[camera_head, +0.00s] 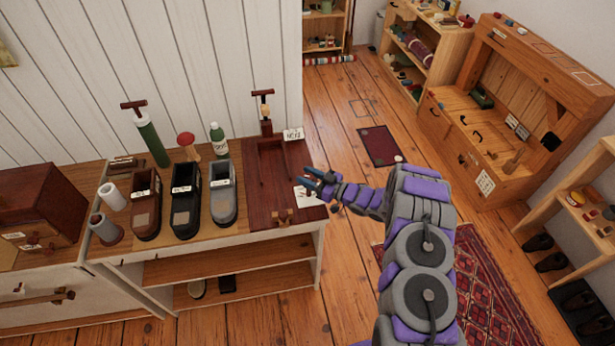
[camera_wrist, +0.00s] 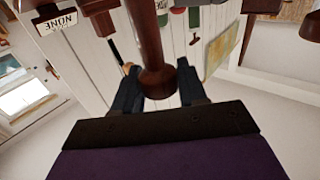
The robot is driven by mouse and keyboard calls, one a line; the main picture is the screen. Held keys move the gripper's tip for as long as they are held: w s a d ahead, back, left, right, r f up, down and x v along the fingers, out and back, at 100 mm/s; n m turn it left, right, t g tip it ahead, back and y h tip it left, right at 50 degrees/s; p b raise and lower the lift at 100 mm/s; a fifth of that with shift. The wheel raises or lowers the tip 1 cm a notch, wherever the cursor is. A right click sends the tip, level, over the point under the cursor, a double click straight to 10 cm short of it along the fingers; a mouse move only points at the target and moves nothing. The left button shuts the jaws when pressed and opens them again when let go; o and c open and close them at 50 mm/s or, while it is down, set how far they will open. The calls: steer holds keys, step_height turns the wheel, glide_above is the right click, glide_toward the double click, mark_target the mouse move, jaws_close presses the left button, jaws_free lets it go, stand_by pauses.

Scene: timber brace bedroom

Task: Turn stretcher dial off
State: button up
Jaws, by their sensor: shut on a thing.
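My gripper (camera_head: 314,182) is over the right end of the workbench, beside a dark red-brown wooden unit (camera_head: 262,205). In the wrist view, the fingers of my gripper (camera_wrist: 159,90) are on either side of a dark brown, rounded wooden knob on a stem (camera_wrist: 158,82), shut on it. I cannot tell for sure that this knob is the stretcher dial. In the head view my gripper hides it. A white card with a dark red mark (camera_head: 308,196) lies just under my gripper. A small sign (camera_head: 293,134) stands at the back of the unit; in the wrist view a sign (camera_wrist: 56,22) shows upside down.
Three shoe-shaped forms (camera_head: 186,199) stand left of the unit, with a green bottle (camera_head: 218,139) and a green cylinder with a T-handle (camera_head: 152,141) behind. A wooden desk (camera_head: 500,130) and shelves are on the right. The plank floor (camera_head: 345,250) is partly clear.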

steer(key=shift+d, duration=0.15)
steer(key=shift+d+n+g+y+p, duration=0.1)
steer(key=shift+n+g+y+p, duration=0.45)
steer(key=shift+g, duration=0.25)
steer(key=shift+f+n+g+b, duration=0.1)
steer(key=shift+n+g+b, duration=0.25)
steer(key=shift+n+g, duration=0.6)
steer(key=n+g+b, duration=0.1)
steer(key=g+b, duration=0.1)
steer(key=g, duration=0.1)
steer(key=shift+n+y, duration=0.3)
steer(key=shift+y, duration=0.05)
steer(key=shift+n+g+b, duration=0.3)
steer(key=shift+g+b, duration=0.35)
steer(key=shift+b, duration=0.05)
steer(key=shift+r+g, duration=0.2)
steer(key=shift+g, duration=0.1)
steer(key=o, duration=1)
steer(key=shift+d, duration=0.2)
steer(key=shift+c, duration=0.2)
